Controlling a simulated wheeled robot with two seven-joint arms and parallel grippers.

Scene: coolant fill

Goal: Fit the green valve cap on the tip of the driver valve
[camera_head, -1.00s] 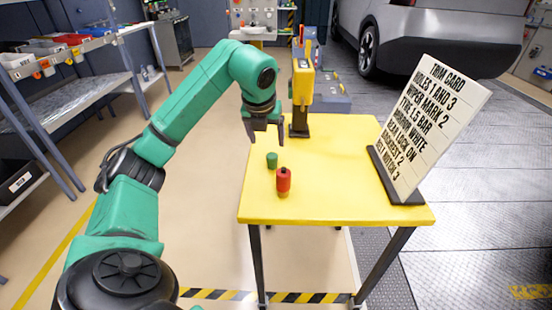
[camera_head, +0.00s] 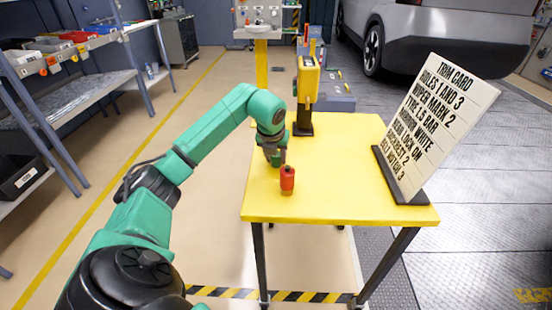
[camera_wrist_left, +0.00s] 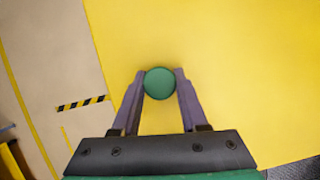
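The small green cap (camera_head: 279,160) stands on the yellow table near its left edge, partly hidden by my left gripper. My left gripper (camera_head: 275,158) reaches down over it. In the left wrist view the round green cap top (camera_wrist_left: 159,83) lies between the fingertips of my left gripper (camera_wrist_left: 160,86), with a finger against each side, so it looks shut on the cap. The cap appears to be still at table height. I cannot make out a driver valve for certain. My right gripper is not in view.
A red cylinder with a dark top (camera_head: 288,180) stands close in front of the cap on the yellow table (camera_head: 350,190). A yellow and black post (camera_head: 307,90) stands at the back. A lettered card (camera_head: 432,125) leans at the right. The table's middle is clear.

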